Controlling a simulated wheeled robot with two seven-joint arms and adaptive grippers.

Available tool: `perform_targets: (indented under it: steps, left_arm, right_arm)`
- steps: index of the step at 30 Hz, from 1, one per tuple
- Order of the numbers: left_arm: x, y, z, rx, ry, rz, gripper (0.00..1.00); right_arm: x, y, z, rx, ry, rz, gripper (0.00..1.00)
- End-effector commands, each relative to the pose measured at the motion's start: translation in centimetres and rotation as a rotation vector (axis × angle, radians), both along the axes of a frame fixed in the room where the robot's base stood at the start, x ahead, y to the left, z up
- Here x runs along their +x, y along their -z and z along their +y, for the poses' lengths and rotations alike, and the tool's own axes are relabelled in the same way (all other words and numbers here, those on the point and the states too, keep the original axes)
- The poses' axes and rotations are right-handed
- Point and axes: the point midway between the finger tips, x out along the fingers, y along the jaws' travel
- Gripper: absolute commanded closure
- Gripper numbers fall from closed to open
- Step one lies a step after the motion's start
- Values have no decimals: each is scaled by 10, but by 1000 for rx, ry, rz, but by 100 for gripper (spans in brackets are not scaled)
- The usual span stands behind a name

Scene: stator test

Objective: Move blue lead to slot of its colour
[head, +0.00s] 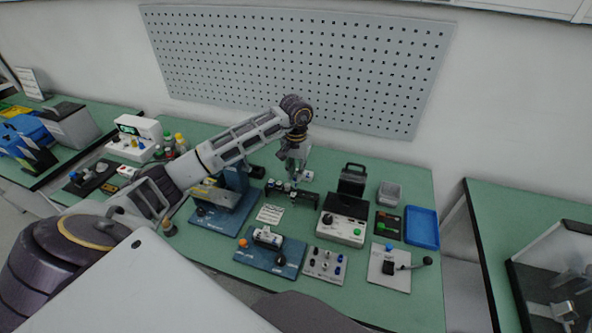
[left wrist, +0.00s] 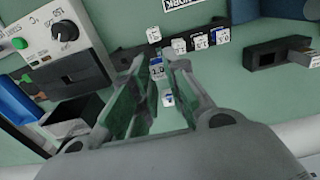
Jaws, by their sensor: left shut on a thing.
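My left gripper (head: 292,172) is above the back middle of the bench, near a row of small dark and white pieces. In the left wrist view its fingers (left wrist: 160,82) are around a small white piece with blue marking (left wrist: 157,70), labelled 1.0. Another small white and blue piece (left wrist: 168,98) shows between the fingers. The gripper is shut on a small piece; I cannot tell whether it is the blue lead. A grey panel with several dark and blue fittings (head: 325,263) lies at the front; its slot colours are too small to tell. My right gripper is not in view.
A white meter box (head: 342,228) stands right of the gripper. A blue fixture (head: 270,252) lies in front, a blue tray (head: 421,228) at the right. Small labelled blocks (left wrist: 200,41) and a dark slotted holder (left wrist: 278,53) are close by.

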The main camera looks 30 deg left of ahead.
Motion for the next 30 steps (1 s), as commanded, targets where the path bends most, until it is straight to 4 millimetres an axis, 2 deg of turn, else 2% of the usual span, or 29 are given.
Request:
perform_targets:
  steps: [30]
  left_arm:
    - [0,5,0,1,0,0,98]
  right_arm:
    - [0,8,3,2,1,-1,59]
